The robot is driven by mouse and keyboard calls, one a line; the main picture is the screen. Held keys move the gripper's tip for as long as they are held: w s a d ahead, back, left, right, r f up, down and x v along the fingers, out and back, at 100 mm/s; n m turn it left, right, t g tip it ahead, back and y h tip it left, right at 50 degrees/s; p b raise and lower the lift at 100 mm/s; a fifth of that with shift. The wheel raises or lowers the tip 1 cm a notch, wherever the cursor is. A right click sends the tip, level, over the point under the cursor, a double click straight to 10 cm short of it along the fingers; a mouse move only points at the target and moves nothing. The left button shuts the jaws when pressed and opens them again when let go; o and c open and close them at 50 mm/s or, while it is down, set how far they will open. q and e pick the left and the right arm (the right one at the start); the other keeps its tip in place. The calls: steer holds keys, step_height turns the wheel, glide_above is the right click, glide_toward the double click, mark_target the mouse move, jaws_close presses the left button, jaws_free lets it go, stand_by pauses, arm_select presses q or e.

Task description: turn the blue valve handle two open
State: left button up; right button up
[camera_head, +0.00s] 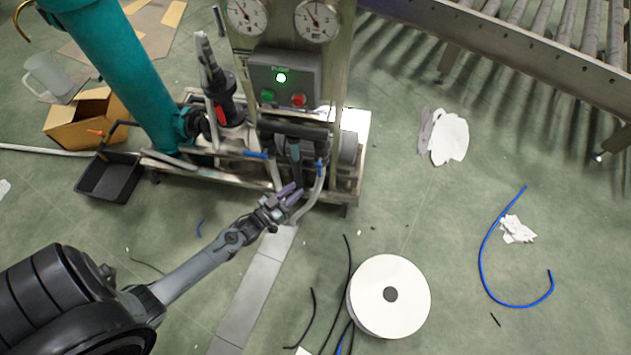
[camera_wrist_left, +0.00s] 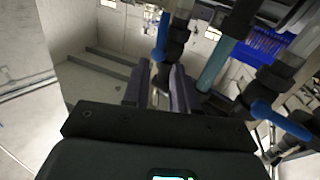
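Two small blue valve handles show on the pump unit's pipes in the head view: a left blue handle (camera_head: 256,156) lying roughly level and a right blue handle (camera_head: 320,169) pointing roughly up and down. I cannot tell which is number two. My left gripper (camera_head: 289,195) is just below and between them, touching neither as far as I can see. In the left wrist view, one blue handle (camera_wrist_left: 162,36) is beyond the gap between my open fingers (camera_wrist_left: 158,85). Another blue handle (camera_wrist_left: 280,121) is to their right. My right gripper is not in view.
A teal column (camera_head: 115,65) and black tray (camera_head: 108,177) stand left. A white reel (camera_head: 372,310) lies on the floor at front. Hoses (camera_head: 310,190) run close beside my left gripper.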

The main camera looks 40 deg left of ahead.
mark_target(320, 168)
arm_select(q)
steer(key=w+b, duration=0.5)
steer(key=w, duration=0.6)
steer(key=shift+d+f, duration=0.25)
steer(key=shift+f, duration=0.15)
jaws_close()
